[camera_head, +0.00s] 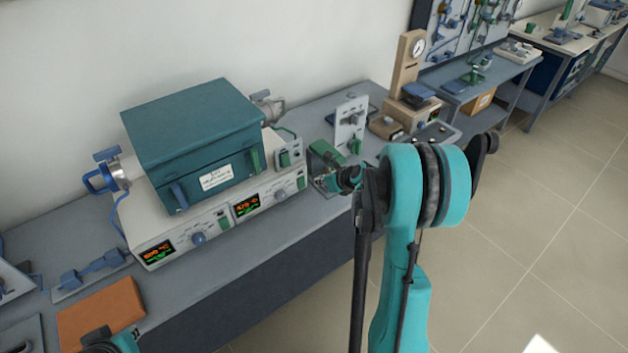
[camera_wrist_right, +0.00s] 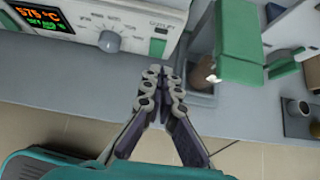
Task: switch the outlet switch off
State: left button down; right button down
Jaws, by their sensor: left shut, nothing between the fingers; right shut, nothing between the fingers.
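The furnace unit's front panel (camera_head: 215,222) carries two lit displays, knobs and green rocker switches. In the right wrist view, a green switch (camera_wrist_right: 157,47) sits below a small label on the right end of this panel (camera_wrist_right: 75,45). The label is too blurred to read surely. The same green switch shows in the head view (camera_head: 301,183). My right gripper (camera_wrist_right: 163,83) is shut and empty, its tips a little below that switch in the wrist view and apart from it. In the head view, my right gripper (camera_head: 346,180) is partly hidden by its arm. My left gripper (camera_head: 100,340) shows only partly at the bottom left.
A teal furnace box (camera_head: 190,135) stands on the unit. A green-topped device (camera_wrist_right: 255,45) stands close right of my right gripper in the wrist view. An orange-brown block (camera_head: 100,310) lies near my left gripper. The bench front edge (camera_wrist_right: 60,112) runs below the panel.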

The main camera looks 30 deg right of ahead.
jog(key=v, duration=0.2)
jog(key=p+v, duration=0.1)
jog(key=shift+s+r, duration=0.1)
jog(key=shift+r, duration=0.45)
jog(key=shift+a, duration=0.15)
jog(key=s+a+r+n+g, duration=0.1)
jog(key=s+a+r+n, duration=0.15)
jog(key=a+n, duration=0.25)
jog(key=s+a+r+n, duration=0.1)
jog(key=a+r+n, duration=0.2)
jog(key=a+n, duration=0.2)
jog(key=s+a+r+n, duration=0.1)
jog(key=s+a+n, duration=0.5)
jog(key=s+n, duration=0.3)
jog(key=s+a+r+n+g, duration=0.1)
jog(key=s+a+n, duration=0.6)
jog(key=n, duration=0.9)
jog(key=shift+s+r+h, duration=0.4)
jog(key=shift+s+r, duration=0.25)
jog(key=shift+s, duration=0.55)
jog(key=shift+w, duration=0.1)
